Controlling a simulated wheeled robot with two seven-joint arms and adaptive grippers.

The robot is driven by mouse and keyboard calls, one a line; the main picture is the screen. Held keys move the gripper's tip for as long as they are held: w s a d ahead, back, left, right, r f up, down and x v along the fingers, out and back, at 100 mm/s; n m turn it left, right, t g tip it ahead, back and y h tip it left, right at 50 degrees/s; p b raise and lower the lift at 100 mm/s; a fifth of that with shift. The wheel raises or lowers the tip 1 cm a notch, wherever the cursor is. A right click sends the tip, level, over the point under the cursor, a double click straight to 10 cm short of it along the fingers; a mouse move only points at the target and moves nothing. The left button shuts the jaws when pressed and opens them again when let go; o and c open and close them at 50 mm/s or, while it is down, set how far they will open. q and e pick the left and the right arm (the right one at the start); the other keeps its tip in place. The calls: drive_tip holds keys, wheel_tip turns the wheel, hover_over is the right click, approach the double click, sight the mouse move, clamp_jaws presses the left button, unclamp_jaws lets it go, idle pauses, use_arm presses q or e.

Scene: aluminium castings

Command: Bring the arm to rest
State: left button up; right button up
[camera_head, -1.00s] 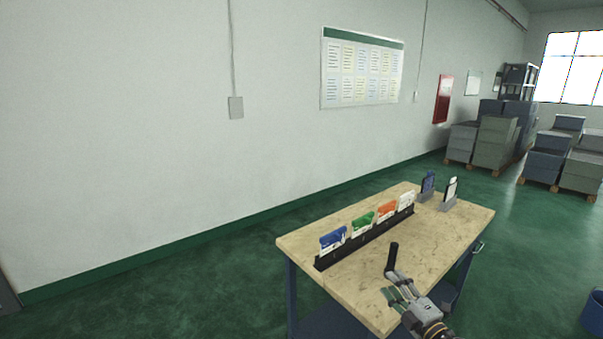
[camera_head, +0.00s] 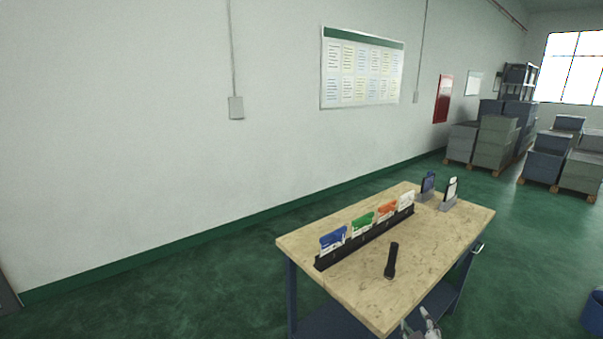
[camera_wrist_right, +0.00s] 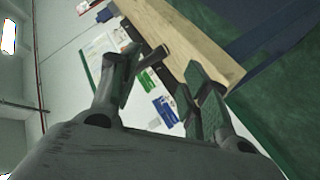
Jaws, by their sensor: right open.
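My right gripper (camera_head: 422,327) shows only in part at the bottom edge of the head view, just off the near edge of the wooden-topped table (camera_head: 440,235). In the right wrist view the gripper (camera_wrist_right: 160,85) has its fingers spread, with nothing between them that it touches. A black torch-like object (camera_head: 391,260) lies on the tabletop, apart from the gripper. My left gripper is not in view.
A black rack (camera_head: 322,263) on the table holds blue, green, orange and white cards. Two small grey stands (camera_head: 448,203) hold upright devices at the table's far corner. A blue bin (camera_head: 594,314) stands on the floor at right.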

drive_tip(key=s+a+f+m+g+y, duration=0.1)
drive_tip(key=s+a+f+g, duration=0.2)
drive_tip(key=s, duration=0.4)
drive_tip(key=s+a+f+m+g+y, duration=0.2)
drive_tip(key=s+a+g, duration=0.15)
drive_tip(key=s, duration=0.35)
drive_tip(key=s+a+f+m+g+y, duration=0.1)
drive_tip(key=s+a+f+g, duration=0.25)
drive_tip(key=s, duration=0.35)
wheel_tip(320, 180, down, 32)
drive_tip(key=s+d+r+g, duration=0.1)
drive_tip(key=s, duration=0.1)
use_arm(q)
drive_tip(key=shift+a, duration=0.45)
use_arm(e)
drive_tip(key=s+d+f+g, duration=0.1)
drive_tip(key=s+d+f, duration=0.1)
drive_tip(key=s+f, duration=0.8)
drive_tip(key=s+d+f, duration=0.2)
drive_tip(key=s+f, duration=0.9)
drive_tip(key=s, duration=0.2)
drive_tip(key=shift+d+g, duration=0.35)
drive_tip(key=shift+g, duration=0.05)
